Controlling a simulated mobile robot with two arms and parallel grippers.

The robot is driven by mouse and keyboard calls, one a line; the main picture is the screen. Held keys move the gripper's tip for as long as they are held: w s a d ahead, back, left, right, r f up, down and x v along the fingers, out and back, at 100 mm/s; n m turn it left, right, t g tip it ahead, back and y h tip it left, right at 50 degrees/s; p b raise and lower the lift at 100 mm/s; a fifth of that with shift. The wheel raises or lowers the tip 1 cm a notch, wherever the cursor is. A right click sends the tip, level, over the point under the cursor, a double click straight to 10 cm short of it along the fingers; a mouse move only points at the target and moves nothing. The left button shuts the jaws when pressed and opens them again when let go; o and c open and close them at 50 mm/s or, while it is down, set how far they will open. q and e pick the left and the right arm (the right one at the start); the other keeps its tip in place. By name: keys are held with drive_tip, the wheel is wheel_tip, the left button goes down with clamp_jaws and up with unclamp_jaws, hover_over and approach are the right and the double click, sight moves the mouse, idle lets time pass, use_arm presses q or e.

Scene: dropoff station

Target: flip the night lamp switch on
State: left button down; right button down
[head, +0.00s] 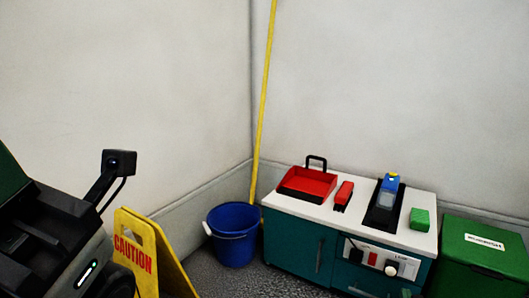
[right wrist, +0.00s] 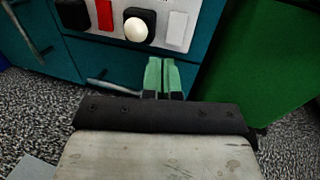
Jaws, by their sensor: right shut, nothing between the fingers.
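The night lamp appears to be the white round bulb on a black mount (head: 391,270), on the light panel at the front of the teal cabinet. In the right wrist view, the bulb (right wrist: 135,30) looks pale. A red rectangular piece (right wrist: 104,14) is to its left and a white rectangular plate (right wrist: 178,30) to its right. I cannot tell which of these is the lamp's switch. My right gripper (right wrist: 164,76) has green fingertips, shut and empty, and shows just below the panel in that view. My left gripper is not in view.
The cabinet top (head: 419,197) holds a red tray (head: 308,181), a small red item, a blue-and-black device and a green block (head: 420,219). A green bin (head: 482,255) stands at right. A blue bucket (head: 234,240) and yellow caution sign (head: 135,243) stand at left.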

drive_tip(key=shift+w+d+b, duration=0.6)
drive_tip(key=shift+w+b, duration=0.1)
drive_tip(key=shift+w, duration=0.3)
drive_tip(key=shift+w+d+b, duration=0.6)
drive_tip(key=shift+w+b, duration=0.15)
drive_tip(key=shift+w, duration=0.2)
drive_tip(key=shift+w+d+b, duration=0.6)
drive_tip(key=shift+w+b, duration=0.1)
drive_tip(key=shift+w, duration=0.3)
idle(0.9)
drive_tip(key=shift+s+a+r+p, duration=0.1)
drive_tip(key=shift+s+a+p, duration=0.25)
drive_tip(key=shift+s+p, duration=0.2)
drive_tip(key=shift+s+a+p, duration=0.35)
drive_tip(key=shift+s+p, duration=0.15)
drive_tip(key=shift+s, duration=0.05)
drive_tip(key=p, duration=0.3)
approach(406, 274)
drive_tip(key=shift+a, duration=0.95)
drive_tip(key=shift+w, duration=0.2)
